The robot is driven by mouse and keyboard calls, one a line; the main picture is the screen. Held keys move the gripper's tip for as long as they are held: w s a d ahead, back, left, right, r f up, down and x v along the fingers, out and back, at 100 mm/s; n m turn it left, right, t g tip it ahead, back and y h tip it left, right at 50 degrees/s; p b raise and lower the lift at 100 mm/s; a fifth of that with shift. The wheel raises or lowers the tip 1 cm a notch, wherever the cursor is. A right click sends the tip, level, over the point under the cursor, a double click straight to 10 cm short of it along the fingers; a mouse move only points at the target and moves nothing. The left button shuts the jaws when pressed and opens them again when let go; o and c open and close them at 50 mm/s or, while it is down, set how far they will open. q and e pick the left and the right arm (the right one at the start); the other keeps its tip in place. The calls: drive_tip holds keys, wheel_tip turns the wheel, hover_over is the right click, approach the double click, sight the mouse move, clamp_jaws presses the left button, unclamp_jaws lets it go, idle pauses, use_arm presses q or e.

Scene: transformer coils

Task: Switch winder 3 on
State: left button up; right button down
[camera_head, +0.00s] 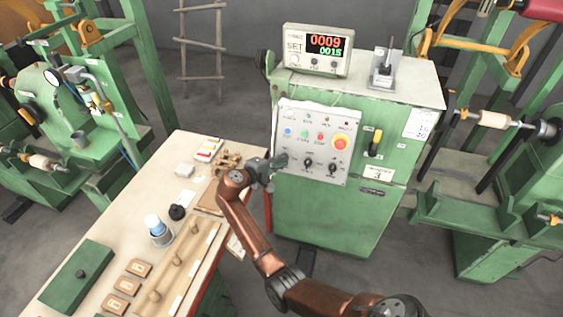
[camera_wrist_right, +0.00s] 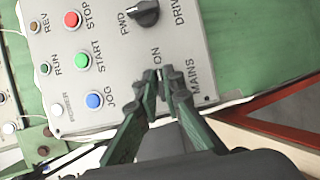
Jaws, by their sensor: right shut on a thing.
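The control panel (camera_head: 297,178) is on the front of the green cabinet whose plate (camera_head: 377,174) reads 3. My right gripper (camera_head: 281,160) is at the panel's lower left. In the right wrist view, my right gripper (camera_wrist_right: 163,76) is shut at the switch between the ON and MAINS labels. The fingers hide most of this mains switch, so its setting cannot be read. The blue JOG (camera_wrist_right: 95,100), green START (camera_wrist_right: 83,61) and red STOP (camera_wrist_right: 72,19) buttons are beside it. The black DRIVE knob (camera_wrist_right: 146,12) is apart from the fingers. My left gripper is out of view.
A counter display (camera_head: 318,50) showing 0009 and 0015 stands on the cabinet. A workbench (camera_head: 150,190) with several small items is at the left. Green machines stand on both sides.

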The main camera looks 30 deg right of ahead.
drive_tip(key=shift+s+f, duration=0.1)
drive_tip(key=shift+f, duration=0.05)
drive_tip(key=c, duration=2.1)
unclamp_jaws()
drive_tip(key=v, duration=1.2)
